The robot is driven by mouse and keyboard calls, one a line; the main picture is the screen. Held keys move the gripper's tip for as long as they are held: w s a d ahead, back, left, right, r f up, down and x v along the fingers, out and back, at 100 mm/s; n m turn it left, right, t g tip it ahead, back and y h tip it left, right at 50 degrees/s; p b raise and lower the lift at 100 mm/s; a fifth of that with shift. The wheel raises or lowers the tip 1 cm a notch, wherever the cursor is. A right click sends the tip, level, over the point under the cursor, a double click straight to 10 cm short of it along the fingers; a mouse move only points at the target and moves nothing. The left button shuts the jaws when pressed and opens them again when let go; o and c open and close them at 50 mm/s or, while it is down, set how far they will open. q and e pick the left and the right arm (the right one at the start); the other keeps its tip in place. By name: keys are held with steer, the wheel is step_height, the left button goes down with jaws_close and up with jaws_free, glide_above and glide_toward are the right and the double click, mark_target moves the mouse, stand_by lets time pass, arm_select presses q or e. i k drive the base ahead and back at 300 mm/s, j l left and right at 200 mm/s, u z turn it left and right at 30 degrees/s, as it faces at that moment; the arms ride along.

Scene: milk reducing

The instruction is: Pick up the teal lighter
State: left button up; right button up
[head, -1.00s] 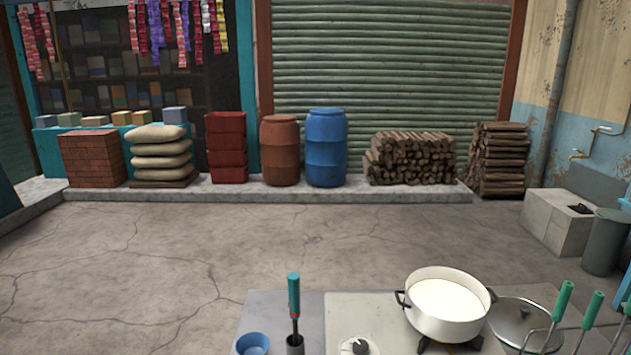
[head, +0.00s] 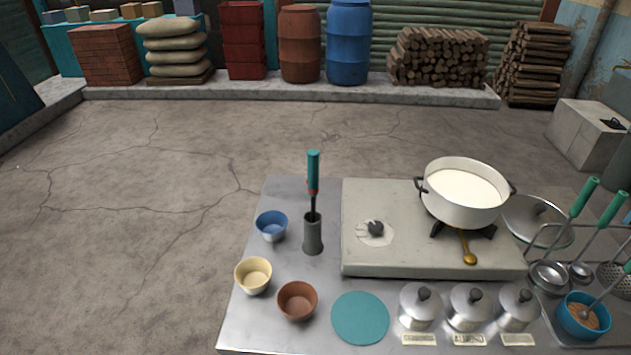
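The teal lighter (head: 313,172) stands upright in a small grey cylindrical holder (head: 313,236) on the metal table. Its teal handle points up, and its dark stem goes down into the holder, where the lower end is hidden. The holder is just left of the stove. Neither of my grippers shows in the head view.
The stove (head: 355,262) carries a white pot (head: 462,212) of milk. Blue (head: 272,228), cream (head: 253,277) and brown (head: 297,302) bowls are left and in front of the holder. A teal disc (head: 360,318), lidded canisters (head: 420,310) and a ladle rack line the front and right.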

mark_target(313, 155)
steer(key=j+z, duration=0.25)
steer(key=k+j+z, duration=0.25)
steer(key=j, duration=0.2)
steer(key=j+z, duration=0.25)
steer(key=j, duration=0.1)
